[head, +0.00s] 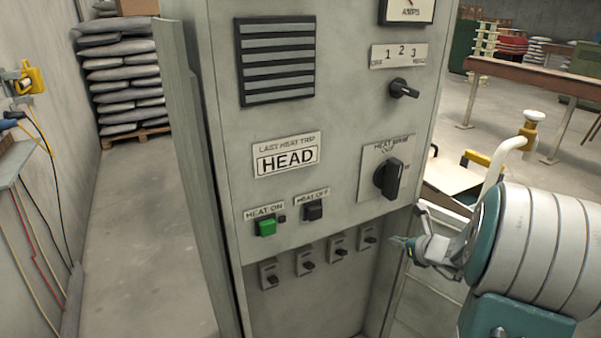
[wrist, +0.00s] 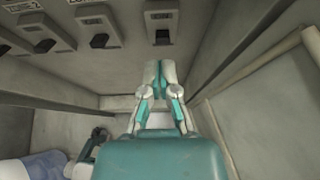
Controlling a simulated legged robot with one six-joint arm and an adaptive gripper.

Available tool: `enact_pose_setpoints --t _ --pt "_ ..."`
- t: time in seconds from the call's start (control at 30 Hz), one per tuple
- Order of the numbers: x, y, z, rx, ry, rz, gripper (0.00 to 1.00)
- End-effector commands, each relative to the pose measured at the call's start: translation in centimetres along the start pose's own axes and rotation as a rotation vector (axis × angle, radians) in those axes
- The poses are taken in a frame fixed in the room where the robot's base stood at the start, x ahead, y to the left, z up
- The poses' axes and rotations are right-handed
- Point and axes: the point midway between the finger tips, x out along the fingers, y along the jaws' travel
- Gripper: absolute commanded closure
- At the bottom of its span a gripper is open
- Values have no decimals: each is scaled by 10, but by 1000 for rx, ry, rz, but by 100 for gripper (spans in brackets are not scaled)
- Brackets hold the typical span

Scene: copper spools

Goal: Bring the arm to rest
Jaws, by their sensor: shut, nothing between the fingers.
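My gripper (head: 400,243) is in the head view at the right, in front of the lower right part of a grey control cabinet (head: 340,110). Its fingers point left toward the cabinet, and nothing is in them. In the wrist view my gripper (wrist: 158,68) is shut, its two teal and grey fingertips together. It sits below a row of small black switches (wrist: 162,36) and appears apart from them. My arm's white and teal links fill the right of the head view.
The cabinet carries a green button (head: 266,228), a black button (head: 313,210), a large black rotary knob (head: 391,179) and a smaller knob (head: 404,89). An open door (head: 188,130) stands at its left. Stacked sacks (head: 122,80) lie behind. The floor at left (head: 150,220) is clear.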

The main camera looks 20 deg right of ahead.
Motion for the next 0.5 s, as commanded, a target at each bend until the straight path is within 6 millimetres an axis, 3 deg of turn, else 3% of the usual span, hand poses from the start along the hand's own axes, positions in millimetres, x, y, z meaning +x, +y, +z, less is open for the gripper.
enact_pose_setpoints --t 0.07,0.17,0.3,0.5 --pt "0 4 2 -18 2 8 100" --pt "-1 30 16 -137 17 64 100" --pt "-11 100 40 -481 55 214 100" --pt "-44 197 53 -1043 91 437 100"
